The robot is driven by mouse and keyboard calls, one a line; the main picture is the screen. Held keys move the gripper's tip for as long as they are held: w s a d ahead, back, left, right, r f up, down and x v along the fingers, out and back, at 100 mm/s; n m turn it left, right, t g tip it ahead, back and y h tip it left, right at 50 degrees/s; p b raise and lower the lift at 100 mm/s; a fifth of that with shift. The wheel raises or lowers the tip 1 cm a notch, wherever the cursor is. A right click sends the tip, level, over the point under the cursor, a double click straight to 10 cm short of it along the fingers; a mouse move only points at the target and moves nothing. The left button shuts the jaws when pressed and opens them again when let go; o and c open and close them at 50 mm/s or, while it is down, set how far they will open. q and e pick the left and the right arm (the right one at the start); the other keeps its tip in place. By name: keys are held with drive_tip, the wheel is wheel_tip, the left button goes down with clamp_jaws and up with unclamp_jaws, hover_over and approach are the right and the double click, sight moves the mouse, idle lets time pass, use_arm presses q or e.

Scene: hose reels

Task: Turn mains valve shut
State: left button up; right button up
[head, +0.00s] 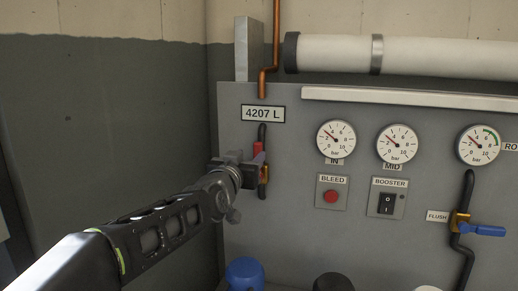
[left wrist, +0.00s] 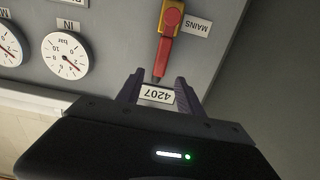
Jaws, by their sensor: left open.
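The mains valve has a red lever handle (head: 258,148) standing upright along the dark pipe, with a brass body (head: 264,174) below it. In the left wrist view the red handle (left wrist: 165,52) runs from a yellow body (left wrist: 172,6) beside a MAINS label (left wrist: 197,24). My left gripper (head: 258,160) is in front of the valve and hides part of it. In the left wrist view the left gripper (left wrist: 158,82) is open, and the handle's free end appears between its fingertips. I cannot tell whether they touch it. My right gripper is not in view.
The grey panel carries a 4207 L plate (head: 263,114), an IN gauge (head: 336,142), a MID gauge (head: 397,143), a red BLEED button (head: 331,196) and a BOOSTER switch (head: 386,204). A blue flush lever (head: 484,230) juts out at right. A blue object (head: 245,274) stands below.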

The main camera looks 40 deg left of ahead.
sight(257, 150)
use_arm(q)
drive_tip(key=shift+w, duration=0.1)
drive_tip(key=p+x, duration=0.3)
drive_tip(key=x, duration=0.4)
drive_tip(key=shift+w+a+f, duration=0.1)
drive_tip(key=shift+w+a, duration=0.05)
drive_tip(key=shift+w, duration=0.25)
clamp_jaws()
idle(1.1)
